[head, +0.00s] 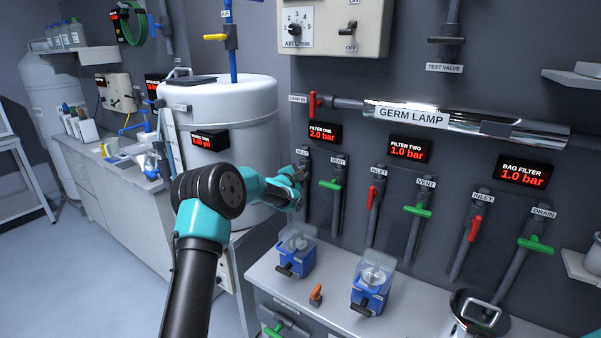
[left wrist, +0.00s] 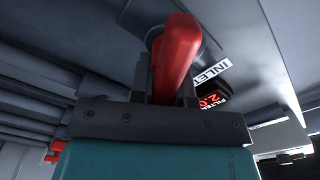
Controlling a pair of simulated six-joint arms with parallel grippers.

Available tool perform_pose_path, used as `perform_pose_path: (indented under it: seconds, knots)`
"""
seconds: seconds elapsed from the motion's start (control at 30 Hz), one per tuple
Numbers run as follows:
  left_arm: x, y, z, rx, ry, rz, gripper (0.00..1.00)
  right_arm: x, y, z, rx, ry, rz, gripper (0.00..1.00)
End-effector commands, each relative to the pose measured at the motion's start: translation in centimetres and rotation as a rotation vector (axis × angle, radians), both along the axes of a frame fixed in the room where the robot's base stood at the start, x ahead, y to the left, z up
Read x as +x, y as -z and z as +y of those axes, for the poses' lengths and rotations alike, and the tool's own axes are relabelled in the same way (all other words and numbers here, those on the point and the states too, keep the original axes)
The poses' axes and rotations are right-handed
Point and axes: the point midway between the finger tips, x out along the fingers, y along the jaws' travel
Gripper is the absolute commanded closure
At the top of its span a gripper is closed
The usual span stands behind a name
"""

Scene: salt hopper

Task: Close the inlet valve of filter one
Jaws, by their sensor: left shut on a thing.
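The inlet valve of filter one is on the wall pipe under the INLET label (head: 303,151); my gripper hides its handle in the head view. In the left wrist view its red handle (left wrist: 176,55) stands between the jaws of my left gripper (left wrist: 165,98). My left gripper (head: 299,175) is shut on that handle. I cannot tell the handle's angle to its pipe. The filter one display (head: 324,133) reads 2.0 bar. My right gripper is not in view.
The green vent handle (head: 330,184) is close on the right. The filter two inlet's red handle (head: 373,197) lies along its pipe. A white tank (head: 235,105) stands left of the valve. Blue pumps (head: 295,257) sit on the bench below. The germ lamp (head: 465,122) is above.

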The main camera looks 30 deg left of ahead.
Motion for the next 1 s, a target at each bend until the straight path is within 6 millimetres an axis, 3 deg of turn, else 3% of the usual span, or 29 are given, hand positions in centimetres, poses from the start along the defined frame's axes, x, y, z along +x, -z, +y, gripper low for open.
perform_pose_path:
  seconds: [0.5,1.0]
  knots:
    - [-0.05,0.89,-0.27,0.405,0.001,-0.052,1.00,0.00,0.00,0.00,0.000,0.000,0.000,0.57]
    - [-0.05,1.08,-0.28,0.491,0.001,-0.064,1.00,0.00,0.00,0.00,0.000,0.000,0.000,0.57]
